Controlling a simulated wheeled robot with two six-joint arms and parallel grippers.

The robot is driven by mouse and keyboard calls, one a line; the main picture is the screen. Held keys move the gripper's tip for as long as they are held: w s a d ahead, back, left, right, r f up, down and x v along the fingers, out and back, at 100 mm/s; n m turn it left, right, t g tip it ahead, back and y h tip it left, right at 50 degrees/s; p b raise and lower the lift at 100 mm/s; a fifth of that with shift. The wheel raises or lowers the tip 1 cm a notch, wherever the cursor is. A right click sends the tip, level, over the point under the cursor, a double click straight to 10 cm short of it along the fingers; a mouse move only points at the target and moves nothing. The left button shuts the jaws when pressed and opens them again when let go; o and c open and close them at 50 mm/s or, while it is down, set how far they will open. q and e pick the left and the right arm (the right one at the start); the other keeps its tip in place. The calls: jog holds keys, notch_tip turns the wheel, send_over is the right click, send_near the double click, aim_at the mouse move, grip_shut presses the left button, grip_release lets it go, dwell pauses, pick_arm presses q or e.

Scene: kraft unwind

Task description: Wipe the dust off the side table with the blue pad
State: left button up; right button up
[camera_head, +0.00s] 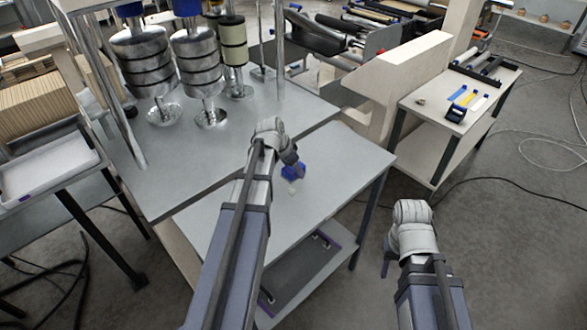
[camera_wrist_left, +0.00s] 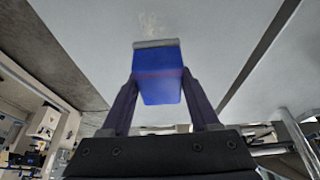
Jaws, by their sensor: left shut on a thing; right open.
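The side table (camera_head: 335,160) is a light grey top with a lower shelf, in the middle of the head view. My left gripper (camera_head: 297,166) is over it, shut on the blue pad (camera_head: 291,173). In the left wrist view the blue pad (camera_wrist_left: 158,85) sits between the two fingers, its grey underside edge close to the tabletop (camera_wrist_left: 200,25); I cannot tell if it touches. A pale dust patch (camera_wrist_left: 150,22) lies just beyond the pad, and a small pale spot (camera_head: 292,191) shows beside it in the head view. My right gripper (camera_head: 387,262) is open and empty, off the table's right side.
A larger grey table (camera_head: 190,170) with metal weight stacks (camera_head: 150,65) adjoins at the left. A small bench (camera_head: 425,105) with blue, yellow and white tools stands at the right. Cables (camera_head: 520,180) lie on the floor there. The side table's right part is clear.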

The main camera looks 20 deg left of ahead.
pick_arm(q)
notch_tip(320, 180, up, 3)
jog(key=p, duration=0.3)
dwell(0.4)
